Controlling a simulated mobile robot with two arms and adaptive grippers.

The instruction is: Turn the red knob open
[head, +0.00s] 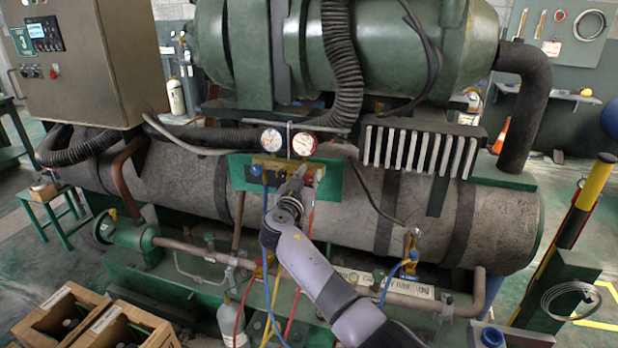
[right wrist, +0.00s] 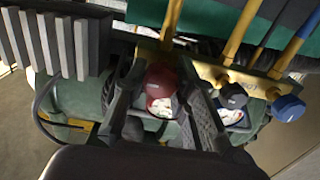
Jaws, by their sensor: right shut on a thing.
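The red knob (right wrist: 160,80) sits between the two fingers of my right gripper (right wrist: 166,112) in the right wrist view, and the fingers are shut on it. In the head view my right gripper (head: 296,184) reaches up to the front of the brass manifold (head: 272,160) below the two gauges, and it hides the red knob there. The manifold also shows in the right wrist view (right wrist: 205,70), with a black knob (right wrist: 233,95) and a blue knob (right wrist: 288,107) beside the red one. How far the red knob is turned cannot be told. My left gripper is out of view.
A blue-rimmed gauge (head: 271,139) and a red-rimmed gauge (head: 304,144) stand above the manifold. Blue, yellow and red hoses hang below it, close to my right arm. A finned block (head: 420,147) is to the right. Wooden crates (head: 62,312) stand at lower left.

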